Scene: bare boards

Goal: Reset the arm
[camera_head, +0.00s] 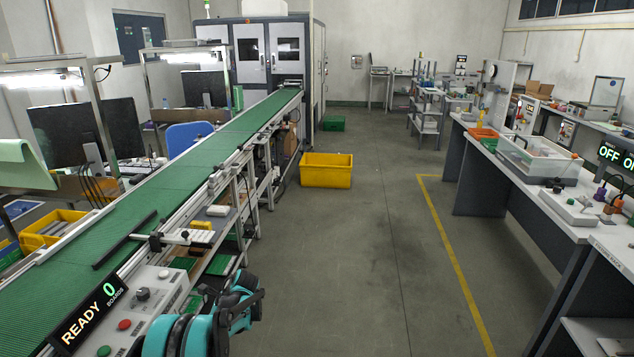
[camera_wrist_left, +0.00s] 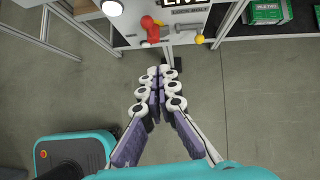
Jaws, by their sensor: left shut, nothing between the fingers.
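My left gripper (camera_wrist_left: 161,75) shows in the left wrist view with its two jointed fingers brought together. It is shut and empty, pointing away over the grey floor (camera_wrist_left: 245,100). In the head view, my left arm (camera_head: 225,315), teal and black, is folded low at the bottom, beside the conveyor's control panel. I cannot make out the fingertips there. My right arm and right gripper are in neither view.
A long green conveyor (camera_head: 180,175) runs along the left. A panel with a red handle (camera_wrist_left: 150,28) is just beyond my fingertips in the wrist view. A yellow crate (camera_head: 326,171) stands on the floor. A workbench (camera_head: 555,205) lines the right. The middle aisle is clear.

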